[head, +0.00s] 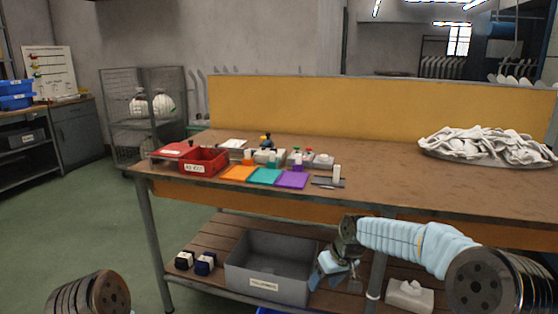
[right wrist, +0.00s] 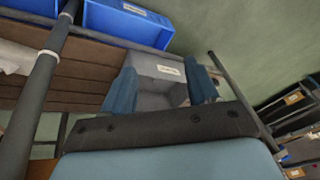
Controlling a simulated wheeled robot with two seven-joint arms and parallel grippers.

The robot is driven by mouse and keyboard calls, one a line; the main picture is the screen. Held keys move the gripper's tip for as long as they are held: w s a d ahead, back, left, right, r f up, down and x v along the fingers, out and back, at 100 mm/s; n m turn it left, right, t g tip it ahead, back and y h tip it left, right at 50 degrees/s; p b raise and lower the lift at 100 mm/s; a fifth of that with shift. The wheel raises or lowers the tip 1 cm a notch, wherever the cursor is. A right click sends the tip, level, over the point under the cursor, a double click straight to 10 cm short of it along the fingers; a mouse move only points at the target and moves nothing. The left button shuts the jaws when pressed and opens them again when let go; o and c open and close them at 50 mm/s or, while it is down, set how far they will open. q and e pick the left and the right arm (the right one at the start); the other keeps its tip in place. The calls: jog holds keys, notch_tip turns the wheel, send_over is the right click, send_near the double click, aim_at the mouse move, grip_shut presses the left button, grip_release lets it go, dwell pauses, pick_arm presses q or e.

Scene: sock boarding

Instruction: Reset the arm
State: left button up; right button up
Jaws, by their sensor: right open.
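My right arm comes in from the lower right in the head view, wrapped in a light blue sleeve (head: 405,242). My right gripper (head: 338,276) hangs in front of the table's lower shelf, just right of the grey bin (head: 268,268). In the right wrist view its two blue fingers (right wrist: 162,90) are spread apart with nothing between them, and the grey bin (right wrist: 155,64) shows beyond them. Of my left arm only a dark rounded link shows at the lower left of the head view; its gripper is out of the picture.
The brown table (head: 400,188) holds a heap of white socks (head: 485,145) at right, a red bin (head: 204,161), and orange, teal and purple mats (head: 265,177). A tissue box (head: 410,296) stands on the lower shelf. Green floor is clear at left.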

jog(key=s+a+f+m+g+y, duration=0.1)
jog(key=s+f+m, duration=0.1)
jog(key=s+f, duration=0.7)
jog(key=s+a+f+m, duration=0.1)
jog(key=s+f, duration=0.4)
jog(key=f, duration=0.9)
jog(key=s+f+m, duration=0.1)
jog(key=s+f, duration=0.2)
jog(key=s, duration=0.5)
jog(key=s+f+m, duration=0.2)
jog(key=s+f, duration=0.1)
jog(key=s, duration=0.6)
jog(key=shift+d+g, duration=0.15)
jog(key=shift+g, duration=0.25)
